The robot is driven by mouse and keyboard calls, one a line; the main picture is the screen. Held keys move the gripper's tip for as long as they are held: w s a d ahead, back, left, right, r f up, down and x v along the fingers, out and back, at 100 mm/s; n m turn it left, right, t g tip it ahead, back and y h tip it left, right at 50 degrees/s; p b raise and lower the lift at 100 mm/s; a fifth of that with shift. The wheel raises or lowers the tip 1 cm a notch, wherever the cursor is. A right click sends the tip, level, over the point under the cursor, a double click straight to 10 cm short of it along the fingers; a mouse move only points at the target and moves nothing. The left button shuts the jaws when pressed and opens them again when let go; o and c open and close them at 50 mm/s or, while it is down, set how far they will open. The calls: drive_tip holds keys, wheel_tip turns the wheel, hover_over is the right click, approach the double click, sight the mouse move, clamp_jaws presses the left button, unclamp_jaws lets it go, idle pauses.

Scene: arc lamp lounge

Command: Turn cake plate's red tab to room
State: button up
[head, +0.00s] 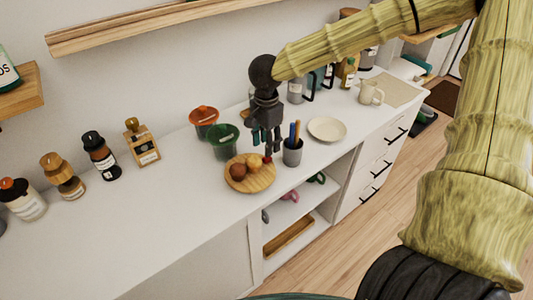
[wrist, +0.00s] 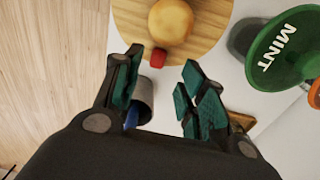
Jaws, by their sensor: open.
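The cake plate (head: 262,184) is a round wooden board holding two round baked pieces, one brown and one golden. It also shows in the wrist view (wrist: 212,25), cut off at the top. Its red tab (wrist: 158,57) sits on the rim at the side towards my gripper. In the head view the red tab (head: 267,160) is at the plate's upper right rim. My gripper (head: 266,147) points down beside that rim, open. In the wrist view its fingers (wrist: 162,72) stand apart, with the tab between and just beyond the tips; contact is not visible.
A grey cup with pens (head: 292,152) stands close right of my gripper. The green MINT pot (wrist: 282,48) and a red pot (head: 204,122) stand behind the plate. A pale dish (head: 327,129) lies farther right. The counter (head: 170,225) is clear at the front left.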

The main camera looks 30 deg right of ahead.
drive_tip(key=shift+s+d+f, duration=0.15)
drive_tip(key=shift+f, duration=2.45)
drive_tip(key=shift+c, duration=0.2)
clamp_jaws()
